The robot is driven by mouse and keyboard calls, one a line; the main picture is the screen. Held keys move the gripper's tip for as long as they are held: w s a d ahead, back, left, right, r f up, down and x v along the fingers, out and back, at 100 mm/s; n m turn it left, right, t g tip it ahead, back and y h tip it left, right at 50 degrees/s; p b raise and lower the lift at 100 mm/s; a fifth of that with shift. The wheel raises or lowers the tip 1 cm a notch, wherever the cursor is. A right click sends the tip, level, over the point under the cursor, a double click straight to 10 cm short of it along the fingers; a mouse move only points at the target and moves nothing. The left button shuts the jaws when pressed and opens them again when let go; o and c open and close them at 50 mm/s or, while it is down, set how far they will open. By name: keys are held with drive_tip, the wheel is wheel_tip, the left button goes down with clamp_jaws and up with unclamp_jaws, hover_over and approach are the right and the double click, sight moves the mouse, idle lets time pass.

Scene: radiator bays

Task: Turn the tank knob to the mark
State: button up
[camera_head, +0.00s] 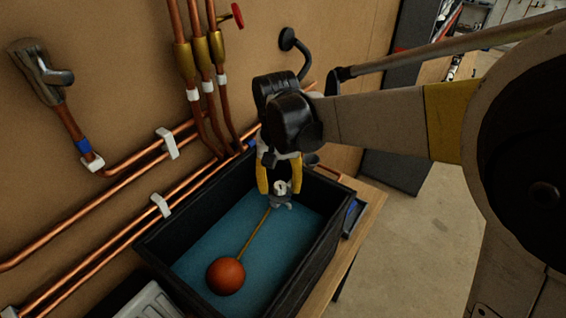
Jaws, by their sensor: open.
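A black open tank (318,262) with a blue inside stands against the tan wall panel. An orange float ball (226,276) on a thin brass rod (254,233) lies in it. The rod runs up to a small pale grey fitting (283,203) near the tank's far end. My gripper (280,190) points down over this fitting, its two yellow fingers apart, with a pale rounded part between or just behind the tips. I cannot tell whether they touch it. I cannot make out a mark or clearly tell which part is the tank knob.
Copper pipes (120,182) with white clips run along the wall left of the tank. Brass valves (183,58) and a red handle (237,15) sit above. A black wall fitting (287,39) is behind my arm. Floor at the right (415,225) is clear.

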clamp_jaws()
drive_tip(key=shift+n, duration=0.3)
drive_tip(key=n+b, duration=0.3)
drive_tip(key=n, duration=0.1)
drive_tip(key=shift+n, duration=0.3)
drive_tip(key=n+b, duration=0.1)
drive_tip(key=n, duration=0.4)
drive_tip(key=shift+b, duration=0.4)
drive_tip(key=shift+n, duration=0.3)
unclamp_jaws()
